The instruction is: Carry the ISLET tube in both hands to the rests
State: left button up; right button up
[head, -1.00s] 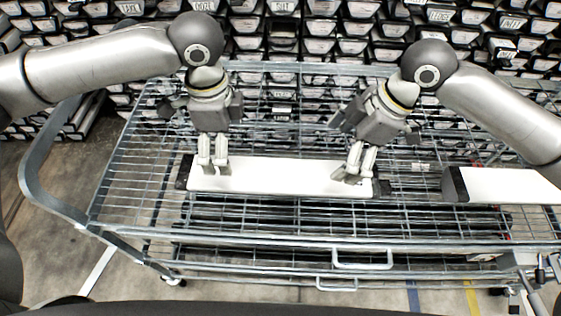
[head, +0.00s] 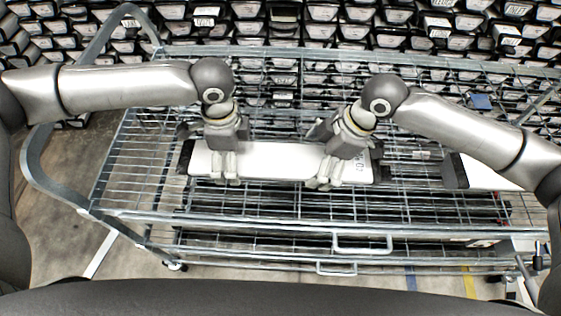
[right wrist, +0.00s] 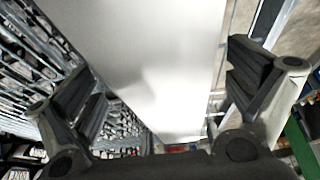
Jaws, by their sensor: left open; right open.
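A long white tube (head: 270,160) with dark end caps lies lengthwise on the wire cart. Dark lettering shows near its right end, too small to read. My left gripper (head: 224,180) is at the left part of this tube, fingers pointing down and open. My right gripper (head: 325,185) is at the tube right of its middle, also open. In the right wrist view the white tube (right wrist: 145,60) passes between the spread fingers of my right gripper (right wrist: 170,110), with gaps on both sides. Whether the fingertips touch the tube is hidden.
A second white tube (head: 490,173) with a dark cap lies to the right on the same wire cart (head: 130,170), partly behind my right arm. Racks full of labelled dark-ended tubes (head: 280,50) stand behind. The left end of the cart is bare.

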pick_arm(q)
jog(key=shift+f, duration=0.4)
pick_arm(e)
jog(key=shift+a+f, duration=0.1)
jog(key=shift+f, duration=0.25)
pick_arm(q)
jog(key=c, duration=2)
pick_arm(e)
jog(key=c, duration=2)
pick_arm(q)
jog(key=shift+r, duration=0.1)
pick_arm(e)
jog(key=shift+w+r, duration=0.1)
jog(key=shift+r, duration=0.05)
